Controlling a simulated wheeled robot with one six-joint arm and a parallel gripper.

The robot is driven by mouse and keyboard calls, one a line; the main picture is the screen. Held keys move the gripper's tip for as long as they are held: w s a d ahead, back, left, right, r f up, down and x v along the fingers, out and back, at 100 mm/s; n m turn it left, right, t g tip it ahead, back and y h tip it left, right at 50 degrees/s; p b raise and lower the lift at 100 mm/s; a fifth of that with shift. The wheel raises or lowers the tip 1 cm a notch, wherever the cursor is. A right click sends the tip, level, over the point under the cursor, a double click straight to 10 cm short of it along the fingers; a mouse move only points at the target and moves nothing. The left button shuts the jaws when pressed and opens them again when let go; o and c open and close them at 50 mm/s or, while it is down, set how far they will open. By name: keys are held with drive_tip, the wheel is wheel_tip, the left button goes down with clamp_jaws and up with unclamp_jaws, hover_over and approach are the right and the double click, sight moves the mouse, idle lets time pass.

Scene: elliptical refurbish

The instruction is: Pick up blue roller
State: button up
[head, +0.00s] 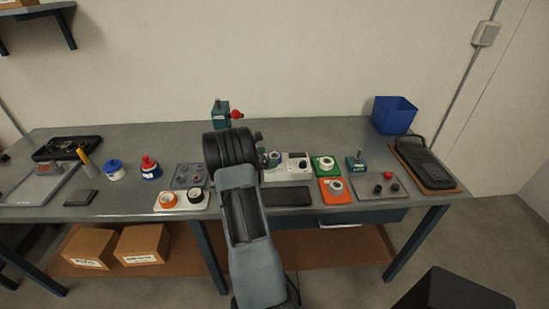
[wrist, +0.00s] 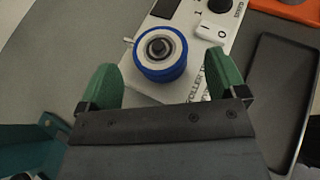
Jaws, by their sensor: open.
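The blue roller (wrist: 160,55) shows in the wrist view, a short round piece with a blue rim, a pale metal face and a dark centre. It sits on a white panel (wrist: 205,52) with a switch and partly hidden lettering. My gripper (wrist: 162,82) is open, with its green fingers to the left and right of the roller and a little nearer the camera. No contact shows. In the head view, the white panel (head: 292,168) is on the workbench just right of my arm, which hides part of that area.
The workbench (head: 330,132) is crowded. A green plate (head: 316,163) and an orange plate (head: 325,196) lie right of the white panel. A dark tray (head: 287,196) lies in front. A teal fixture (head: 220,112) stands behind my arm, and a blue bin (head: 394,114) at back right.

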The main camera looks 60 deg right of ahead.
sight(272, 156)
drive_tip(key=shift+x, duration=1.8)
drive_tip(key=shift+w, duration=0.1)
drive_tip(key=c, duration=1.1)
drive_tip(key=shift+o, duration=0.2)
